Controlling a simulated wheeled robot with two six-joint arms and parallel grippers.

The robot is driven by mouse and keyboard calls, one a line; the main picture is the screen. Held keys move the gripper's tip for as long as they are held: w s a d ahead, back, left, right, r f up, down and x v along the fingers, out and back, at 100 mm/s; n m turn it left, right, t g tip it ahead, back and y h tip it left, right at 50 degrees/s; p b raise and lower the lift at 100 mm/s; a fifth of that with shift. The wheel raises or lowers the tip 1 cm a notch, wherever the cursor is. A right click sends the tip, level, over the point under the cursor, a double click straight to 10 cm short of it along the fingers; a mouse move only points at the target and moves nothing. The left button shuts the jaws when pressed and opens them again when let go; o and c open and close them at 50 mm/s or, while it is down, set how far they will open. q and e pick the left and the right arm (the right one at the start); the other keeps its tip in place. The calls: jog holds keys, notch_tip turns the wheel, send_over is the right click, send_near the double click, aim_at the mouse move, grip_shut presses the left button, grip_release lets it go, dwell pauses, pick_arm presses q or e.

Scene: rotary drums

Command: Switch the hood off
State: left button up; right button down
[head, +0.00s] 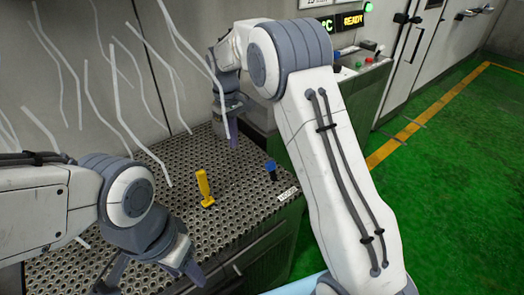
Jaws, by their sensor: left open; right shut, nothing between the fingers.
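The hood appears as a perforated dark metal bench (235,215) against a grey wall panel, with pale wispy streaks (120,95) above it. A blue-topped dark knob or switch (271,168) stands at its right front edge beside a small white label (288,194); its setting is too small to tell. My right gripper (233,135) is shut and empty, pointing down over the back of the bench, behind the blue knob and apart from it. My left gripper (150,277) is open and empty over the front left of the bench.
A control console (360,75) with coloured buttons and a lit READY display (350,21) is behind my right arm. The green floor (450,190) at right is clear, with a yellow line.

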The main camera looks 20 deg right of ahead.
aim_at(272, 171)
jog(key=w+d+f, duration=0.4)
jog(key=w+d, duration=0.2)
jog(key=d, duration=0.2)
jog(key=shift+d+f+m+p, duration=0.15)
jog(key=shift+d+m+p, duration=0.15)
jog(key=shift+m+p, duration=0.1)
jog(key=shift+f, duration=0.1)
jog(key=f+p, duration=0.1)
jog(key=f, duration=0.5)
jog(key=s+f+p, duration=0.1)
jog(key=f, duration=0.1)
jog(key=shift+d+f+p, duration=0.1)
jog(key=shift+f+p, duration=0.25)
jog(key=shift+f, duration=0.05)
jog(key=shift+s+d+f+p, duration=0.15)
jog(key=shift+s+p, duration=0.1)
jog(key=shift+p, duration=0.1)
jog(key=shift+s+d+r+p, duration=0.15)
jog(key=shift+s+r+p, duration=0.1)
jog(key=shift+s, duration=0.2)
jog(key=shift+s+d+r+p, duration=0.15)
jog(key=shift+s+r+p, duration=0.1)
jog(key=shift+s, duration=0.2)
jog(key=shift+s+d+r+p, duration=0.1)
jog(key=shift+s+d+p, duration=0.15)
jog(key=shift+s, duration=0.35)
jog(key=shift+a, duration=0.1)
